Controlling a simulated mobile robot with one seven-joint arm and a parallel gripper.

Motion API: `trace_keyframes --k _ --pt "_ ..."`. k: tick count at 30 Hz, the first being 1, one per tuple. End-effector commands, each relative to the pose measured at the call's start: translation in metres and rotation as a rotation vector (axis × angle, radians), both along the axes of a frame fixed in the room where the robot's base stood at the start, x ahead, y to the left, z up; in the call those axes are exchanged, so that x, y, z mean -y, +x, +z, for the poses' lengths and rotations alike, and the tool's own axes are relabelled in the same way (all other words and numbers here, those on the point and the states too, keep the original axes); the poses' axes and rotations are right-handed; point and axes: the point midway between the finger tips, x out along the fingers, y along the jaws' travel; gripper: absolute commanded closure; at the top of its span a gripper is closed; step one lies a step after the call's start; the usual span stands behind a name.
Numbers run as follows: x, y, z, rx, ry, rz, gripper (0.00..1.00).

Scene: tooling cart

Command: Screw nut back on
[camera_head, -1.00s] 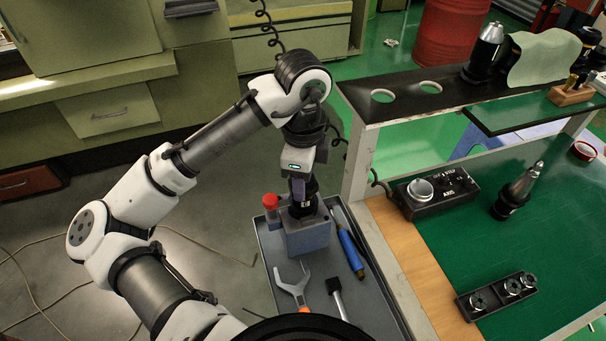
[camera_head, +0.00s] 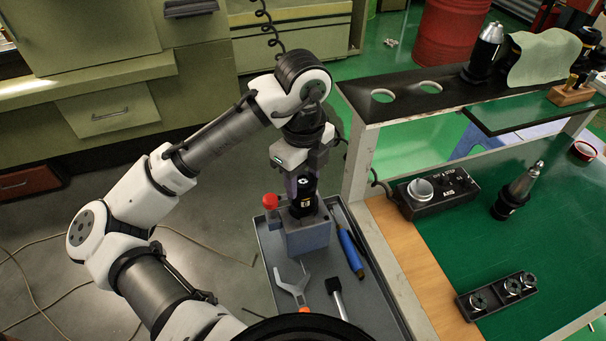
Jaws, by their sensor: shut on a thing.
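My gripper (camera_head: 301,182) points down over the grey-blue holding block (camera_head: 308,238) in the tray. It is shut on the black nut (camera_head: 304,200) at the top of the block. The nut sits upright at the block's top; the threads under it are hidden, so I cannot tell how far it is seated. A red-topped part (camera_head: 270,201) stands at the left side of the block.
The grey tray (camera_head: 372,318) also holds a spanner (camera_head: 294,284), a blue-handled tool (camera_head: 350,252) and a black-headed tool (camera_head: 335,296). The cart's white post (camera_head: 357,160) stands close right of my gripper. A black control box (camera_head: 437,192) and a tool holder (camera_head: 517,190) are on the green top.

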Motion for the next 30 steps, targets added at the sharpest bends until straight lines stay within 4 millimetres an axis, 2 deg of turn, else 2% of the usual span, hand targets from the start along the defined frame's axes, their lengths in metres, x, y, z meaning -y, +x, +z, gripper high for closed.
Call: trace_keyframes --k 4,15,24,25,30 --pt "0.0001 0.0 -0.0003 0.0 0.0 -0.07 0.9" --pt "0.0001 0.0 -0.0003 0.0 0.0 -0.491 0.9" --pt "0.0001 0.0 -0.0003 0.0 0.0 -0.524 0.9" --pt "0.0001 0.0 -0.0003 0.0 0.0 -0.524 0.5" --pt "0.0001 0.0 -0.0003 0.0 0.0 -0.522 0.28"
